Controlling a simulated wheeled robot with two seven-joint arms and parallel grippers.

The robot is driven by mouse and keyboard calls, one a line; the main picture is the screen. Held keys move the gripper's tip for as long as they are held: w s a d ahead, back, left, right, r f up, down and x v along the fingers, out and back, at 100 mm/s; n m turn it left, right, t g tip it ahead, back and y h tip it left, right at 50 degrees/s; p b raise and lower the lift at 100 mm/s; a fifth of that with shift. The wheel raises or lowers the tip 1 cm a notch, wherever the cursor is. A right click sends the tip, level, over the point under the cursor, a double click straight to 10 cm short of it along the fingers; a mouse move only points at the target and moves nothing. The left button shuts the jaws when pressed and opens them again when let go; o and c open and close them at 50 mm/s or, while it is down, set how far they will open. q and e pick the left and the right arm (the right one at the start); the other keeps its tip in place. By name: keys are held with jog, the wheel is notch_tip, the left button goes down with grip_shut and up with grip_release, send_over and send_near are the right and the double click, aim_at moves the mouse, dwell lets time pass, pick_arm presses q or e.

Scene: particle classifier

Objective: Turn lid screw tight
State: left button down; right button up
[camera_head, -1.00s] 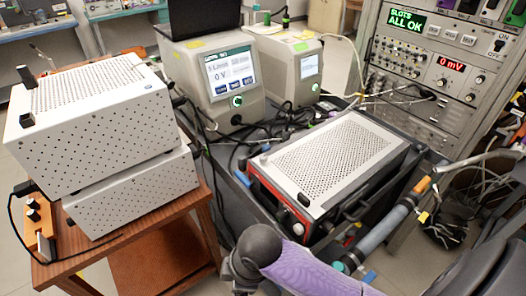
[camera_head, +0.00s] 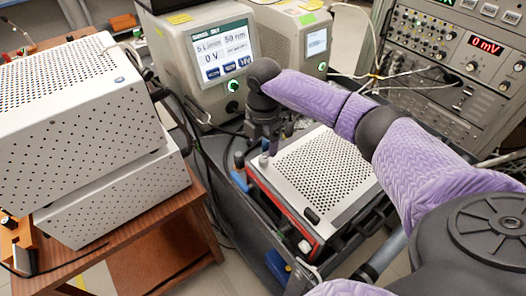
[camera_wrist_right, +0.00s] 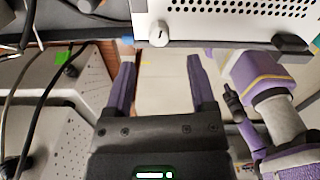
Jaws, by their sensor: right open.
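The white perforated lid (camera_head: 335,165) covers a red-fronted unit in a dark cart. A small grey lid screw (camera_head: 264,160) stands at its far left corner, and a dark screw (camera_head: 311,214) at its near left corner. My right gripper (camera_head: 273,150) is above the far left corner, fingers pointing down, close to the grey screw. In the right wrist view, the gripper (camera_wrist_right: 160,65) has its two purple fingers apart with nothing between them. The grey screw (camera_wrist_right: 158,34) is just beyond the fingertips, roughly centred between them. Contact is not visible.
Two stacked white perforated boxes (camera_head: 75,110) stand on a wooden table at left. A grey instrument with a lit screen (camera_head: 222,55) stands behind the unit. A rack with knobs (camera_head: 440,75) is at back right. Cables hang between the table and cart.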

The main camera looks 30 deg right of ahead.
aim_at(263, 159)
notch_tip(263, 159, down, 6)
jog(key=shift+r+b, duration=0.1)
jog(key=shift+b, duration=0.45)
jog(key=shift+c, duration=0.3)
grip_shut()
